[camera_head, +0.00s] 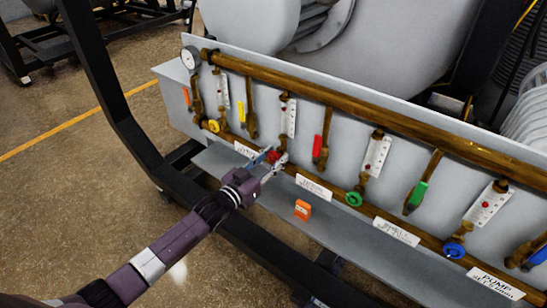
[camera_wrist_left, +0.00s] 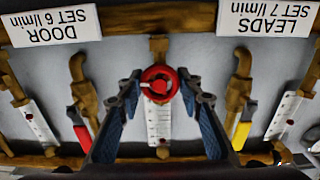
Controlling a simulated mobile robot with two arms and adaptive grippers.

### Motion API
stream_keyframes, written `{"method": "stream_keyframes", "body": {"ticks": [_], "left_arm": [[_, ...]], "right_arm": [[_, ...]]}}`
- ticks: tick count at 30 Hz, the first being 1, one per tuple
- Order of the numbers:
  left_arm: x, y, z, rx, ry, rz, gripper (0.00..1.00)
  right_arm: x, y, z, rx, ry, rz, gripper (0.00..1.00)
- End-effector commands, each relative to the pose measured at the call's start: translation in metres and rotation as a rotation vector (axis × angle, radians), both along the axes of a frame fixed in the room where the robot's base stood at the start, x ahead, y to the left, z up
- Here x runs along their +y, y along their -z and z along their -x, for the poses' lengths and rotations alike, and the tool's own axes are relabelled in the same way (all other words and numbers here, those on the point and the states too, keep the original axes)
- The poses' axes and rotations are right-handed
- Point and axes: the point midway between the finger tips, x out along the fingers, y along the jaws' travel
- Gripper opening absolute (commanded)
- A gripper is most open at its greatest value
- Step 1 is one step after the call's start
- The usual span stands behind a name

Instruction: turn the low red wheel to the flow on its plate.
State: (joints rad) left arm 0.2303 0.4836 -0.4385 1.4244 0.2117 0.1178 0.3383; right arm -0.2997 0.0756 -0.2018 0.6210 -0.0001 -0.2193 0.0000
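The low red wheel (camera_wrist_left: 158,84) sits at the lower end of a vertical white flow scale (camera_wrist_left: 158,120); a red mark shows near the scale's far end, but I cannot read its value. In the head view the wheel (camera_head: 274,157) is partly covered by my left gripper (camera_head: 270,158). That gripper is open, with one blue finger on each side of the wheel; I cannot tell whether they touch it. The wrist view is upside down and shows plates reading DOOR SET 6 l/min (camera_wrist_left: 50,26) and LEADS SET 7 l/min (camera_wrist_left: 269,22). My right gripper is out of view.
Red (camera_head: 317,147) and yellow (camera_head: 242,112) lever handles flank the wheel. A yellow wheel (camera_head: 213,125), green wheel (camera_head: 354,199) and blue wheel (camera_head: 454,250) line the same panel. An orange block (camera_head: 302,209) is on the grey ledge below. A dark frame beam runs in front.

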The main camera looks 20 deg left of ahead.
Motion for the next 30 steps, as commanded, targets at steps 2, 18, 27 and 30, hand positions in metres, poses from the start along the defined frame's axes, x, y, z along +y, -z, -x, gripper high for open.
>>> {"method": "stream_keyframes", "body": {"ticks": [2, 18, 27, 30], "left_arm": [[0.0000, 0.0000, 0.0001, 0.000, 0.000, 0.000, 0.21], [0.0000, 0.0002, 0.0003, -0.033, 0.000, -0.094, 0.09], [-0.0004, 0.0006, 0.0006, -0.117, -0.001, -0.326, 0.09], [-0.0006, 0.0009, 0.0007, -0.150, 0.000, -0.416, 0.09]], "right_arm": [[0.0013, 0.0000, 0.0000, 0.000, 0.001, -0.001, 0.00], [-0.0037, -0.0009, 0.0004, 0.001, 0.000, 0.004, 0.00], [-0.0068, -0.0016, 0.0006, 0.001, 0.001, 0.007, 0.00], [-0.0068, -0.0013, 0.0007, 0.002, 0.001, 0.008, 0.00]]}}
